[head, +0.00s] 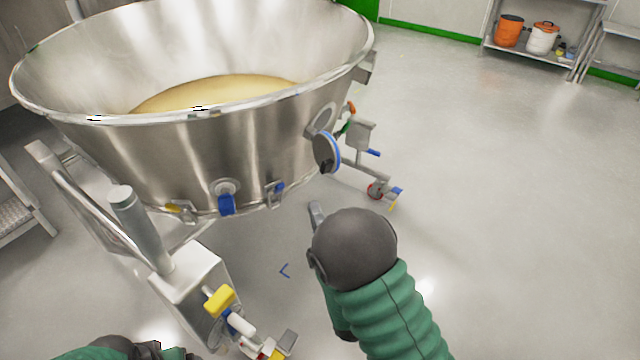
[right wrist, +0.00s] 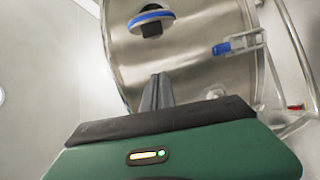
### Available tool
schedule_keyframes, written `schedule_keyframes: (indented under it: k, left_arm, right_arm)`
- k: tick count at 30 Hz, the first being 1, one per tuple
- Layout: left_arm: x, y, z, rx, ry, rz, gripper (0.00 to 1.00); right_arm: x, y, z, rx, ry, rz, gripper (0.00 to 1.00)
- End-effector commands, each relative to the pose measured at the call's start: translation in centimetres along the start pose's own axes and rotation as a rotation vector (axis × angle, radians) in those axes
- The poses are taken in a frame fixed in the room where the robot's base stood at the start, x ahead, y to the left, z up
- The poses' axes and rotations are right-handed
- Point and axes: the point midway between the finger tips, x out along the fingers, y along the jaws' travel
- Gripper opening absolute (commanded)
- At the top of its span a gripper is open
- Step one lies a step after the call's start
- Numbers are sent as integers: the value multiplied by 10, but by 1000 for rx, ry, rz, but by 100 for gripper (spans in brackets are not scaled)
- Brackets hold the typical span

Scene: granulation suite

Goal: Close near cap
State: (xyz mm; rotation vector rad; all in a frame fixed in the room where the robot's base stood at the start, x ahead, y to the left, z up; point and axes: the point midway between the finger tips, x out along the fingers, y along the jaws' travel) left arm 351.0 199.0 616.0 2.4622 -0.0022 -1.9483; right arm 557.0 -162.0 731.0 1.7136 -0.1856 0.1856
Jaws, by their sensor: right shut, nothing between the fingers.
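The large steel bowl (head: 240,150) holds pale yellow powder. On its right side a round cap (head: 325,150) with a blue rim stands swung out from a round port (head: 322,118). In the right wrist view a blue-rimmed disc (right wrist: 150,18) with a dark block shows at the top, above my fingers. My right gripper (head: 316,212) is shut and empty, below the cap and apart from it; its narrow fingers also show in the right wrist view (right wrist: 157,90). My left gripper (head: 165,351) is only partly visible at the bottom edge, and its jaws cannot be made out.
Blue clamps (head: 226,204) sit along the bowl's lower wall. A blue-ended latch (right wrist: 222,48) shows in the right wrist view. A wheeled frame with a steel post (head: 140,228) stands at front left. Shelves with buckets (head: 509,31) stand far right. The right floor is clear.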

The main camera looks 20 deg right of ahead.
Motion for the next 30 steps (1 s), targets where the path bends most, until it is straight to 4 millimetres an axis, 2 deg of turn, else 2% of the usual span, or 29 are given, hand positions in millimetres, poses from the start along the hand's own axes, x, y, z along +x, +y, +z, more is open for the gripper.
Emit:
schedule_keyframes:
  k: [11, 12, 15, 19, 30]
  left_arm:
    - [19, 0, 4, 0, -1, 0, 86]
    - [23, 0, 5, 0, -1, 0, 86]
    - [29, 0, 6, 0, -1, 0, 86]
    - [32, 0, 7, 0, -1, 0, 86]
    - [31, 0, 7, 0, -1, 0, 86]
  right_arm:
    - [82, -1, 1, 2, -1, 4, 0]
    - [86, -2, 8, 0, -5, 2, 0]
    - [88, -2, 25, 1, -4, 1, 0]
    - [92, -1, 37, 3, -3, 0, 0]
    - [92, 0, 40, 3, -1, -1, 0]
